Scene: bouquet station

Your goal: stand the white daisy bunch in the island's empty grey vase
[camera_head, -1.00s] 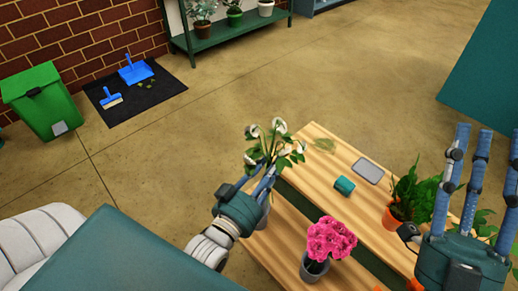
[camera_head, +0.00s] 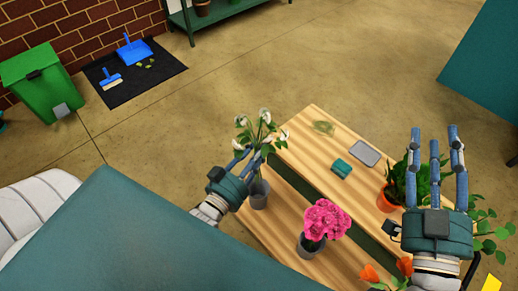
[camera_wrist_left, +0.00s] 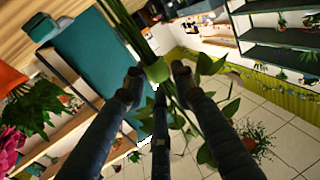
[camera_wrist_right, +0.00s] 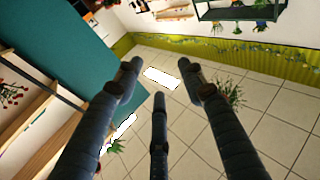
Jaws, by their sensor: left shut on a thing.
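The white daisy bunch (camera_head: 264,128) is upright, with white heads and green leaves. My left gripper (camera_head: 250,160) is shut on its stems, which also show between the fingers in the left wrist view (camera_wrist_left: 155,68). A grey vase (camera_head: 259,196) stands on the wooden island (camera_head: 283,226), just below and beside the left fingers. The stem ends are hidden, so I cannot tell whether they are over or inside the vase. My right gripper (camera_head: 438,140) is open and empty, with its fingers up, in front of a plant at the right.
A second grey vase (camera_head: 309,245) with pink flowers (camera_head: 326,220) stands nearby on the island. An orange-potted plant (camera_head: 390,199), a teal block (camera_head: 341,168) and a grey flat item (camera_head: 365,153) are further back. Orange flowers (camera_head: 370,273) show at the front.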

